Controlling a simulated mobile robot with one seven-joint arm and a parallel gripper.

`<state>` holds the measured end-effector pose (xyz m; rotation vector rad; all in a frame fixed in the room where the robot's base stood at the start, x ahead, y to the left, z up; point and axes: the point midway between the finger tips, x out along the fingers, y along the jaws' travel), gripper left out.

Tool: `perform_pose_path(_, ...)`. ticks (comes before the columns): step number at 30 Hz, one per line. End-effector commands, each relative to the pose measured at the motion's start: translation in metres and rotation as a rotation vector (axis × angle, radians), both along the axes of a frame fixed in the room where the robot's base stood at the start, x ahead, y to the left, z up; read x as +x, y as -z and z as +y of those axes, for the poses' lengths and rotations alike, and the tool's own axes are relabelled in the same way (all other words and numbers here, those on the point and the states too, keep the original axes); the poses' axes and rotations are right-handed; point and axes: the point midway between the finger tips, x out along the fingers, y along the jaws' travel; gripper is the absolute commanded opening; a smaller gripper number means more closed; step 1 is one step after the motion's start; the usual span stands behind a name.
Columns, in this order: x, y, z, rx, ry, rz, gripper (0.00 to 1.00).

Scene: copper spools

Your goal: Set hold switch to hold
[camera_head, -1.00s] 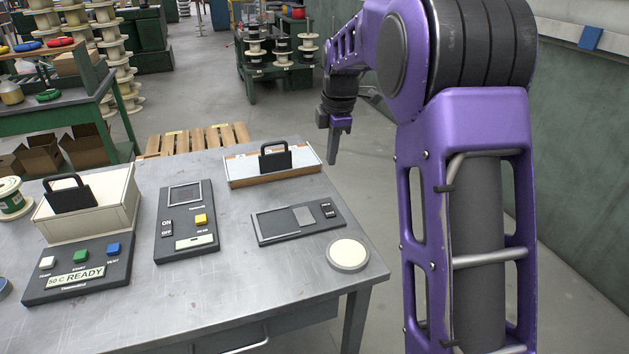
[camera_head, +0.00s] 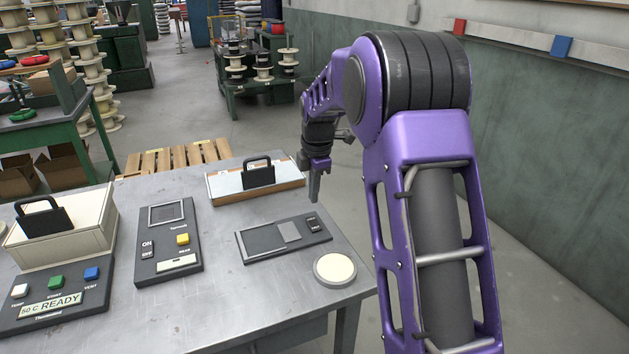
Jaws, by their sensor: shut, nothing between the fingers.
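A dark flat panel (camera_head: 283,239) with a grey screen-like face lies near the right side of the metal table. A small dark rocker switch (camera_head: 314,224) with white marks sits at its right end; the marks are too small to read. I cannot tell for sure whether this is the hold switch or which way it is set. My gripper (camera_head: 314,198) points down, shut and empty, just above and behind that rocker in the picture. I cannot see contact between them.
A middle panel (camera_head: 168,243) has an ON/OFF rocker (camera_head: 147,249) and a yellow button. A panel reading "50 C READY" (camera_head: 52,304) is at left. A round cream disc (camera_head: 335,269) lies by the right edge. A white box with black handle (camera_head: 225,188) stands behind.

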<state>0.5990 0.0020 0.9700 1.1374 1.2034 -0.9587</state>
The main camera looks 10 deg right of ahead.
Motion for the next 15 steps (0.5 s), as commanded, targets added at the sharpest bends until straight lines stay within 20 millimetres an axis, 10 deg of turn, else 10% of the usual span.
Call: perform_pose_path(15,0.009,0.066,0.002,-0.001,-0.001,-0.001,0.0)
